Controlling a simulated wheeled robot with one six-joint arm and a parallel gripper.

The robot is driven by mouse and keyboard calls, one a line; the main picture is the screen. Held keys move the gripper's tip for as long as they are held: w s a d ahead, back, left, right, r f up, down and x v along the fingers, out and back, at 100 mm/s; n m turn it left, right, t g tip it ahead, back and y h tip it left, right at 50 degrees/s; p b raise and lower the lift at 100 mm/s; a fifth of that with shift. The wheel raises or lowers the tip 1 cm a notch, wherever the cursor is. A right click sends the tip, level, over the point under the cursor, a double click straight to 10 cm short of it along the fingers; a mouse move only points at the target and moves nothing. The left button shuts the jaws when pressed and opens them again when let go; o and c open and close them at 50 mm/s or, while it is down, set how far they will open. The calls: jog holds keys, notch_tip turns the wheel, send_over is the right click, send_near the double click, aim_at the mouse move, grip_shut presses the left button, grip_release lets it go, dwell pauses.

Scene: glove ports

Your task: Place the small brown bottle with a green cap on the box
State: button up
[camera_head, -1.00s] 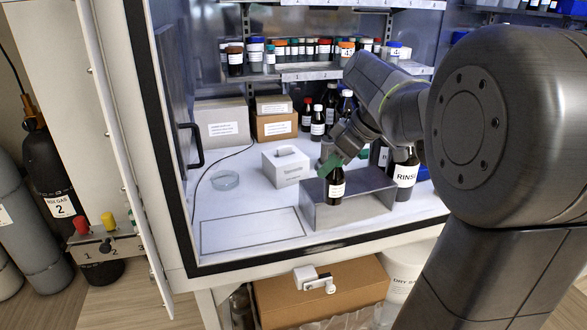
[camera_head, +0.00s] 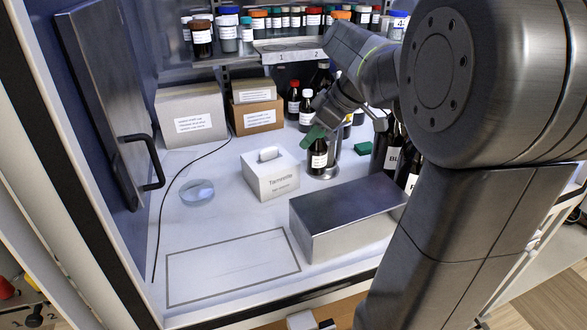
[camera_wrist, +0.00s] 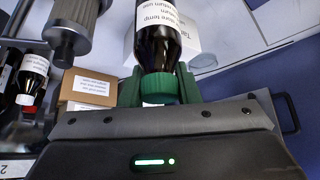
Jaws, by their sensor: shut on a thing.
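My gripper (camera_head: 313,137) has green fingers shut on the small brown bottle (camera_head: 318,157). In the wrist view the bottle (camera_wrist: 157,45) has a white label, and its green cap (camera_wrist: 158,88) sits between the two fingers. In the head view the fingers hide the cap. The bottle is upright behind the grey metal box (camera_head: 350,217) and right of the white tissue box (camera_head: 270,175). It is apart from the metal box. I cannot tell whether its base touches anything. The metal box's top is bare.
A metal stand (camera_head: 333,160) is close behind the bottle. Dark bottles (camera_head: 390,150) stand to the right, cardboard boxes (camera_head: 258,116) at the back. A glass dish (camera_head: 197,192) lies left. The outlined rectangle (camera_head: 232,268) at the front is empty.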

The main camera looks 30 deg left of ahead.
aim_at(312, 164)
notch_tip(312, 164, down, 8)
jog(key=shift+f, duration=0.15)
dwell(0.3)
jog(key=shift+f, duration=0.1)
jog(key=o, duration=1)
jog(key=shift+d+r, duration=0.1)
jog(key=shift+r, duration=0.2)
jog(key=s+v, duration=0.1)
jog(key=v, duration=1)
jog(key=shift+w+d+r, duration=0.15)
jog(key=shift+w+r, duration=0.15)
jog(key=shift+w, duration=0.2)
